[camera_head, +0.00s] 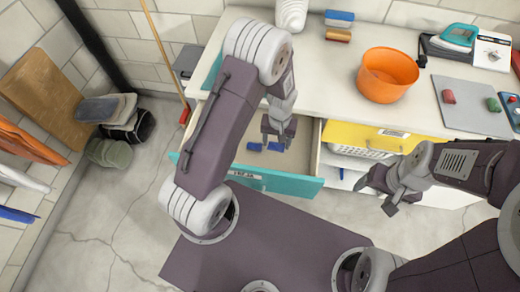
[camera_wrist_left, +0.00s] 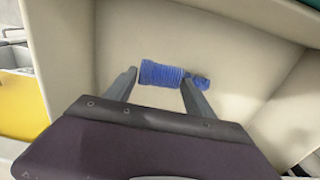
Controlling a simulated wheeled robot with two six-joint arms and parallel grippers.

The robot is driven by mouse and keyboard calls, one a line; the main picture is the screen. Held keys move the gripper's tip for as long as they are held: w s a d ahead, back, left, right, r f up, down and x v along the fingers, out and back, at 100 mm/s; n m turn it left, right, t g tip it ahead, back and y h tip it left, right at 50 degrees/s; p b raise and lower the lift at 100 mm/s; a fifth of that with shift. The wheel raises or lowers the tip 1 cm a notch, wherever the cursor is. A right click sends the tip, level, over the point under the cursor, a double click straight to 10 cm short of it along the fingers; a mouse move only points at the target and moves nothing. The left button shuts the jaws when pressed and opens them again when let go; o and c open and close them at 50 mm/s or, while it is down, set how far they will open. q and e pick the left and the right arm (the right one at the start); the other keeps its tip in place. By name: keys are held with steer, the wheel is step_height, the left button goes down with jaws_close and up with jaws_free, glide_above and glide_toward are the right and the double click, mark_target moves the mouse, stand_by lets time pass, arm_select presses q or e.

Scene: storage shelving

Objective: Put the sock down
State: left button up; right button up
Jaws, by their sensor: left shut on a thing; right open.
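My left gripper (camera_head: 279,132) points down into the open drawer with the teal front (camera_head: 290,184). It is shut on a blue sock (camera_wrist_left: 162,74), which lies between the two fingertips in the left wrist view (camera_wrist_left: 162,84), with one end sticking out past the right finger. In the head view the blue sock (camera_head: 276,147) shows low in the drawer under the gripper, partly hidden by it. I cannot tell whether it touches the drawer bottom. My right gripper (camera_head: 376,194) is open and empty, in front of the white basket.
An orange bowl (camera_head: 388,75) stands on the white counter (camera_head: 335,75). The yellow drawer front (camera_head: 370,137) and white basket (camera_head: 360,152) are right of the teal drawer. A grey mat (camera_head: 470,110) with small items lies at the right.

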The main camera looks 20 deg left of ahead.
mark_target(275, 157)
arm_select(q)
step_height(275, 157, down, 4)
steer(key=shift+w+d+r, duration=0.1)
steer(key=shift+w+d, duration=0.05)
steer(key=shift+f, duration=2.15)
steer(key=shift+f+b, duration=0.1)
steer(key=shift+b, duration=0.25)
steer(key=o, duration=1.1)
steer(key=shift+c, duration=0.2)
step_height(275, 157, up, 13)
steer(key=shift+f+p, duration=0.2)
steer(key=shift+p, duration=0.4)
steer(key=s+a+r+m+t, duration=0.1)
steer(key=s+a+r+m, duration=0.1)
steer(key=s+r, duration=0.7)
steer(key=shift+s+a+r, duration=0.15)
steer(key=shift+s+a, duration=0.75)
steer(key=shift+s, duration=0.25)
